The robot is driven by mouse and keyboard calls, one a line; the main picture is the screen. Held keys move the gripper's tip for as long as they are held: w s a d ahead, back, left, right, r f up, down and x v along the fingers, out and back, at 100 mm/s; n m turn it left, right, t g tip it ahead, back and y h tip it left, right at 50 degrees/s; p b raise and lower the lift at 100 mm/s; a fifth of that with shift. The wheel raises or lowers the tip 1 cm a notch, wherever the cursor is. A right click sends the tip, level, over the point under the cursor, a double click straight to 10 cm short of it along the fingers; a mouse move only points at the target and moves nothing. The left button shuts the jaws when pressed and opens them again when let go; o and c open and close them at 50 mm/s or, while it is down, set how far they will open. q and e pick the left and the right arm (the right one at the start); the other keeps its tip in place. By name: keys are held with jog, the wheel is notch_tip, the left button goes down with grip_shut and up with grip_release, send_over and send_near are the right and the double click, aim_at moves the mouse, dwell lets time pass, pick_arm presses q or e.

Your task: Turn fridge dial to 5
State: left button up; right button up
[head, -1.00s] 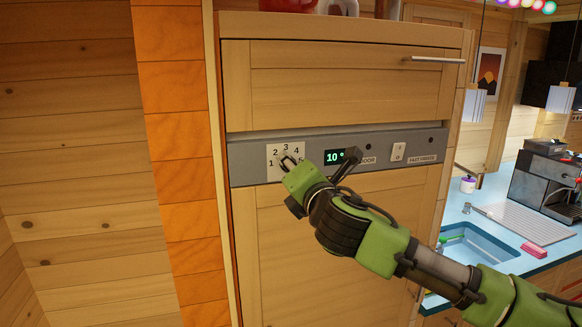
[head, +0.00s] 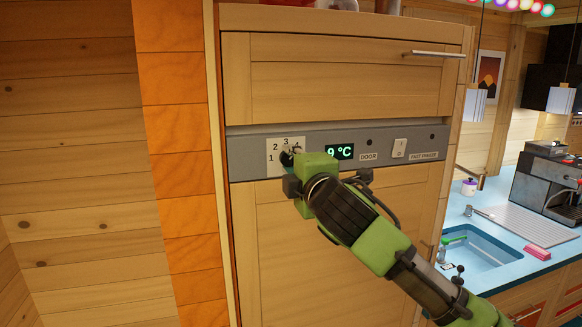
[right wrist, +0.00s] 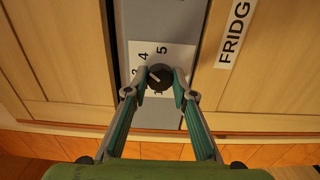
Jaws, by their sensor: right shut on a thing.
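The fridge dial (right wrist: 160,78) is a small dark round knob on a white numbered plate (right wrist: 178,52). It sits at the left end of the grey control strip (head: 320,143) in the head view. My right gripper (head: 291,158) is shut on the dial. In the right wrist view its two teal fingers (right wrist: 160,80) press the dial from both sides. The dial's pale marker line slants to the upper left in that view, roughly towards the 4. The 5 shows above the dial. The green display (head: 339,152) reads 9 °C. My left gripper is not in view.
A DOOR label (head: 368,156) and a white switch (head: 400,148) by a fast-freeze label are to the right on the strip. Wooden cabinet doors (head: 340,80) lie above and below. A blue counter with a sink (head: 475,250) stands at the right.

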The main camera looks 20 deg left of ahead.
jog(key=m, duration=0.2)
jog(key=m+b, duration=0.1)
jog(key=m, duration=0.2)
jog(key=shift+f+m, duration=0.2)
jog(key=shift+m, duration=0.1)
jog(key=shift+m+b, duration=0.6)
jog(key=shift+m, duration=1.7)
jog(key=o, duration=1.1)
jog(key=shift+r, duration=0.1)
jog(key=v, duration=1.2)
jog(key=shift+w, duration=0.1)
